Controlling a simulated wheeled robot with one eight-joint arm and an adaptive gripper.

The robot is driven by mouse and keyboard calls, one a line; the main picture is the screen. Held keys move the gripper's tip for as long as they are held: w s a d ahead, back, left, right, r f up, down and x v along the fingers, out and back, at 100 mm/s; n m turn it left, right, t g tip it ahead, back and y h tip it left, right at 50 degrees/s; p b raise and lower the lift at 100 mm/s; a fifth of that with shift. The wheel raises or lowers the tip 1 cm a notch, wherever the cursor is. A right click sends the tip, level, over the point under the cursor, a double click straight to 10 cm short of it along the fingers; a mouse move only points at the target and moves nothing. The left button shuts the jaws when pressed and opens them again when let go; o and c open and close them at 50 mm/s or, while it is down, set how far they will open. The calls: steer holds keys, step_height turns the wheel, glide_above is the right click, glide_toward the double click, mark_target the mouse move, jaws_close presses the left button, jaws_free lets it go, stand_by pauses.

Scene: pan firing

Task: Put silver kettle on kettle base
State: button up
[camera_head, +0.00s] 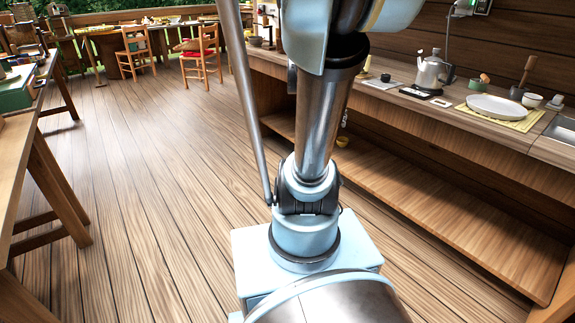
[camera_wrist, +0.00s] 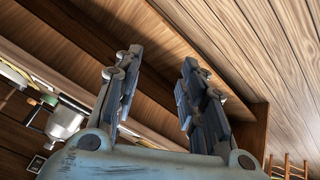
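The silver kettle (camera_head: 430,74) stands upright on the counter at the right of the head view. A flat dark plate, perhaps the kettle base (camera_head: 413,92), lies just in front of it. I cannot tell whether the two touch. My gripper is not visible in the head view.
The wooden counter (camera_head: 400,118) runs along the right, with a lower shelf (camera_head: 440,215) beneath. A white plate (camera_head: 497,107) on a yellow mat, cups and a sink (camera_head: 563,128) stand right of the kettle. A wooden table (camera_head: 30,160) is at left.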

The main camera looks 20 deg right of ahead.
steer(key=s+a+f+n+y, duration=0.3)
steer(key=s+a, duration=0.3)
steer(key=a, duration=0.3)
steer(key=s+a+f+n+y, duration=0.3)
steer(key=s+a+f+n, duration=0.1)
steer(key=a, duration=0.6)
steer(key=shift+s+f+n+g+y, duration=0.3)
steer(key=shift+s+f+g, duration=0.1)
steer(key=shift+s+f, duration=0.4)
